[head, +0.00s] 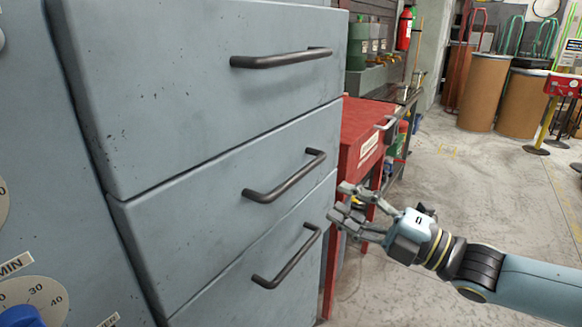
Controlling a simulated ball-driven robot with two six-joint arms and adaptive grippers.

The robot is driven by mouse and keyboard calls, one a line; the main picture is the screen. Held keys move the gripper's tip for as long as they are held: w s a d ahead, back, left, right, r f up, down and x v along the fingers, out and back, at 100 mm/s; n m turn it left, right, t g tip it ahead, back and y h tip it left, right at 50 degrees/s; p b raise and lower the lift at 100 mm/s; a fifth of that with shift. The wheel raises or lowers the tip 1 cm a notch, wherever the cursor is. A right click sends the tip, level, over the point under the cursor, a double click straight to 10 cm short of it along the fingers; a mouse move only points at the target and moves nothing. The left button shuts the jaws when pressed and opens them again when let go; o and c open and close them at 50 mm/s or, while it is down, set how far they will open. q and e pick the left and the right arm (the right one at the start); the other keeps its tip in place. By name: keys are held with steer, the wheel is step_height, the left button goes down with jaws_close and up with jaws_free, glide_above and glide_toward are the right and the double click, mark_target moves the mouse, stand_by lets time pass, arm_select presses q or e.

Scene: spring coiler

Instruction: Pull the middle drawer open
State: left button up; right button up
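A grey-blue cabinet fills the left half of the head view, with three drawer fronts stacked one above another. The middle drawer (205,215) has a dark bar handle (285,177) and looks shut, level with its neighbours. The top drawer (190,90) and the bottom drawer (225,300) also have dark bar handles and look shut. My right gripper (339,201) is to the right of the middle handle and apart from it in the picture. Its fingers are spread, point left and hold nothing. My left gripper is not in view.
A red cabinet (358,135) with a light handle stands just beyond the drawers, behind my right gripper. A panel with a blue knob (22,316) is at the far left. Brown drums (483,90) stand at the back right. The concrete floor (450,185) between is mostly clear.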

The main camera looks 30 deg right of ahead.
mark_target(296, 174)
steer(key=x, duration=1)
steer(key=shift+w+f, duration=0.1)
steer(key=shift+w, duration=0.25)
jaws_close()
